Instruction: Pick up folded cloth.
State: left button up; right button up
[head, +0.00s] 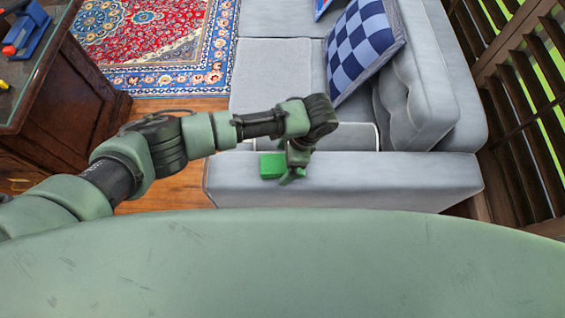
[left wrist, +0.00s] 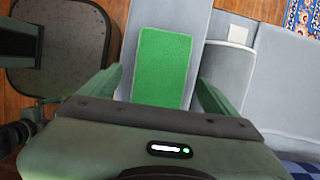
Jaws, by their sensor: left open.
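The folded cloth (head: 271,166) is a bright green rectangle lying on the grey sofa's near armrest (head: 400,180) in the head view. In the left wrist view the green cloth (left wrist: 161,66) lies between my two fingers, its lower end hidden behind the gripper body. My left gripper (head: 291,176) is at the cloth's right side in the head view, pointing down. It also shows in the left wrist view (left wrist: 158,92), open, with one finger on each side of the cloth. I cannot tell whether the fingers touch it. My right gripper is not in view.
The sofa seat (head: 275,75) lies beyond the armrest, with a blue checked pillow (head: 362,47) against the backrest. A wooden desk (head: 62,95) stands at the left. Slatted wooden shutters (head: 525,100) are at the right. A patterned rug (head: 160,45) covers the floor beyond.

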aim_at(284, 163)
pick_arm(q)
jog(key=c, duration=1.4)
jog(key=shift+r, duration=0.2)
jog(key=shift+c, duration=0.2)
notch_tip(284, 163, up, 20)
jog(key=p, duration=0.2)
jog(key=shift+f+p, duration=0.15)
jog(key=shift+p, duration=0.25)
